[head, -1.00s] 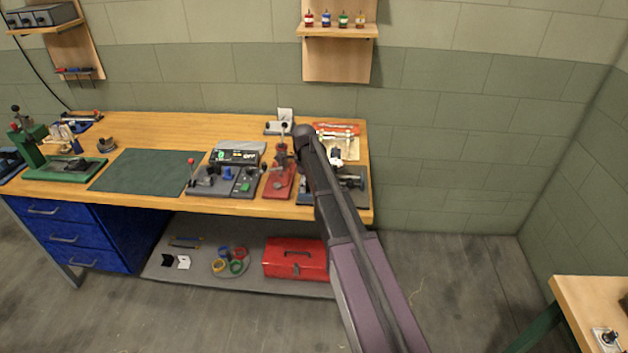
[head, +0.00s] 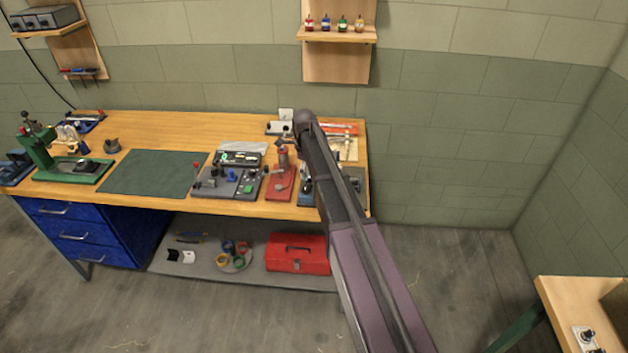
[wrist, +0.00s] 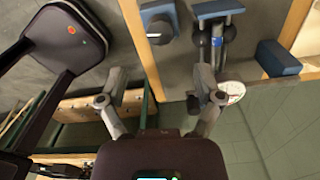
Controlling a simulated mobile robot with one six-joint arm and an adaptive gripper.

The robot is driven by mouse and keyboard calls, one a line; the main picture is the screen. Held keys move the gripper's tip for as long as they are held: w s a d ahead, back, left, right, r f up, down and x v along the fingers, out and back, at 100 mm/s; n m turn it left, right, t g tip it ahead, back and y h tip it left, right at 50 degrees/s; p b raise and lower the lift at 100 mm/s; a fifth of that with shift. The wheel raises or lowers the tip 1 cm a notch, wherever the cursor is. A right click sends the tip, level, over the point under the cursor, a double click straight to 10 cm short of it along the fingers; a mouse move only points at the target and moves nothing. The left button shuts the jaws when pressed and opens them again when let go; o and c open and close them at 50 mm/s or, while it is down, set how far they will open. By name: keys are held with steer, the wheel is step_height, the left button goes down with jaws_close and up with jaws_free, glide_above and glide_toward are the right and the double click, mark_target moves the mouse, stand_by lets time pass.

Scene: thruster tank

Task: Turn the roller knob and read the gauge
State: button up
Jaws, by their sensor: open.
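My gripper (wrist: 160,90) is open and empty, with its two fingers spread wide in the wrist view. A round white dial (wrist: 234,91), probably the gauge, shows beside the right finger, too small to read. In the head view my arm hides the gripper and much of the fixture at the bench's right end.
The wooden bench (head: 190,125) carries a green mat (head: 150,172), a grey control panel (head: 226,186) and a red-based tool (head: 280,184). A second table (head: 560,300) stands at lower right, with open floor between.

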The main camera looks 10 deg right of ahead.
steer(key=shift+r+p, duration=2.7)
steer(key=shift+r, duration=0.35)
steer(key=s+f+n+b, duration=0.3)
steer(key=s+n, duration=0.6)
steer(key=s, duration=0.3)
steer(key=shift+n, duration=0.3)
steer(key=s+f+n+b, duration=0.1)
steer(key=s+n, duration=1.2)
steer(key=s, duration=0.4)
steer(key=shift+d+f+n+b, duration=0.15)
steer(key=shift+f+n+b, duration=0.15)
steer(key=shift+n, duration=0.1)
